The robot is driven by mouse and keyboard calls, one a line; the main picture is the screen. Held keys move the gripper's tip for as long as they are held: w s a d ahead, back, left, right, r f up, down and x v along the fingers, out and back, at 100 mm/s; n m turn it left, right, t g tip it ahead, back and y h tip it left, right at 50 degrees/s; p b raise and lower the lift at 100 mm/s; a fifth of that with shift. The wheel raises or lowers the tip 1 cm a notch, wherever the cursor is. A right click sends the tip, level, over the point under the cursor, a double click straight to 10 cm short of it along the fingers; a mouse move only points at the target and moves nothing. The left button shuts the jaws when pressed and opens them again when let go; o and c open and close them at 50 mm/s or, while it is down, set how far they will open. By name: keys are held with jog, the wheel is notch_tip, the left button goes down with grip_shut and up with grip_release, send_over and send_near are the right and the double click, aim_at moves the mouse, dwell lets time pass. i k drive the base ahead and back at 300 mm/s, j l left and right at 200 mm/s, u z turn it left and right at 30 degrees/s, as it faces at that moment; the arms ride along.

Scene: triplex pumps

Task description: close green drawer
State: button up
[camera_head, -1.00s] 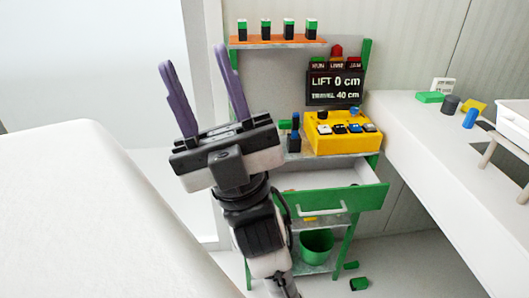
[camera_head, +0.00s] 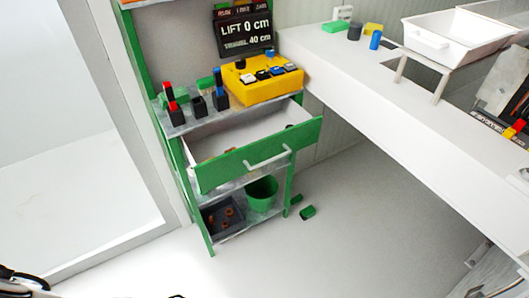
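The green drawer (camera_head: 225,166) is in the green shelf unit, below the yellow button box. It is pulled open, with its green front standing out from the unit and its white inside showing. A pale bar handle (camera_head: 268,157) is on the front. A few small brownish and dark items lie inside, too small to name. My gripper is not in view. Only dark parts, which may be of my arm, show at the bottom left edge.
The yellow button box (camera_head: 262,89) stands above the drawer. A green bucket (camera_head: 262,193) and a dark bin (camera_head: 222,217) sit below. A green block (camera_head: 308,212) lies on the floor. A white counter (camera_head: 400,105) runs along the right. The floor in front is clear.

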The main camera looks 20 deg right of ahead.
aim_at(266, 125)
jog(key=i+l+u, duration=0.15)
jog(key=l, duration=0.55)
jog(key=l+u, duration=0.1)
jog(key=l, duration=0.65)
